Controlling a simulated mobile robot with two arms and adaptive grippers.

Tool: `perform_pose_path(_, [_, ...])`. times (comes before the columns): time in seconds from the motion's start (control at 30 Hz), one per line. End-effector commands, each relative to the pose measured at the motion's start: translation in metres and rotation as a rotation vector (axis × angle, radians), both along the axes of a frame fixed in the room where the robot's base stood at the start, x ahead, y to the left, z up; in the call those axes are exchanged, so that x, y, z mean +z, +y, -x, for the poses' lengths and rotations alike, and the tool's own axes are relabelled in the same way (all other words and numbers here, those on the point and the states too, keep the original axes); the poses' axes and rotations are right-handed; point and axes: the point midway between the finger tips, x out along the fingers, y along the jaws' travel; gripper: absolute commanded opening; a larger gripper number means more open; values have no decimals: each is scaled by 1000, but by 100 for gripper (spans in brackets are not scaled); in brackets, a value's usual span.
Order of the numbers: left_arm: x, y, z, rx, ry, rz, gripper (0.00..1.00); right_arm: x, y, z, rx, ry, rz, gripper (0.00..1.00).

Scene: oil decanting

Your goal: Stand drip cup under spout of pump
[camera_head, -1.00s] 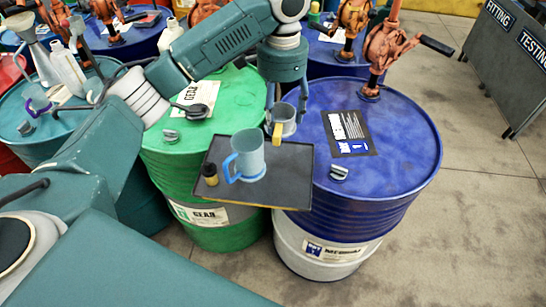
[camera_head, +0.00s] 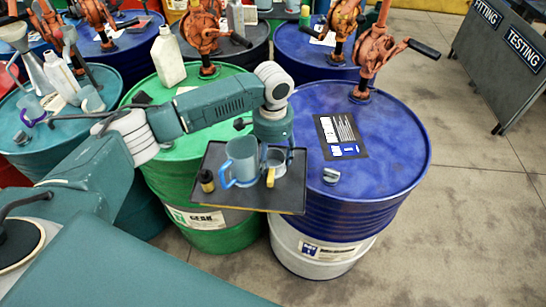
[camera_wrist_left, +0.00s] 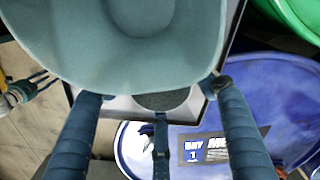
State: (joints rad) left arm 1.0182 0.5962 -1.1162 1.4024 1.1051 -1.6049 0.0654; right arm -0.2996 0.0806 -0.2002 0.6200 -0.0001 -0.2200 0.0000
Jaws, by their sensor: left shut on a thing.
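The drip cup is a small grey cup (camera_head: 277,160) with a yellow handle, next to a larger blue-handled jug (camera_head: 244,160) at the right of the black tray (camera_head: 218,152). I cannot tell if it touches the tray. My left gripper (camera_head: 271,146) points down at the cup and is shut on it; the jug and cup hide the fingers. The left wrist view shows the dark fingers (camera_wrist_left: 155,125), but no clear cup. The orange pump (camera_head: 372,50) stands on the blue drum (camera_head: 395,140) to the right; its spout is hard to make out.
A grey bung (camera_head: 331,175) and a black label sheet (camera_head: 340,137) lie on the blue drum. A white bottle (camera_head: 168,58) stands on the green drum (camera_head: 205,85) behind my arm.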

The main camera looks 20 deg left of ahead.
Motion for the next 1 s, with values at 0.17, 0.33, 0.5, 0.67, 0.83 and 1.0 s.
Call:
perform_pose_path(0.17, [0,0,0,0,0,1,28,0,0,0,0,0,0,42])
perform_pose_path(0.33, [-3,0,0,0,0,1,71,0,0,0,0,0,0,42])
perform_pose_path(0.5, [-2,0,0,0,1,1,76,0,0,0,0,0,0,42])
perform_pose_path(0.67, [-1,0,0,0,-1,1,76,0,0,0,0,0,0,42])
perform_pose_path(0.83, [12,-1,-1,1,-3,3,76,-6,0,0,0,0,0,42])
perform_pose_path(1.0, [47,-1,-2,-1,-5,3,76,-17,0,0,0,0,0,42])
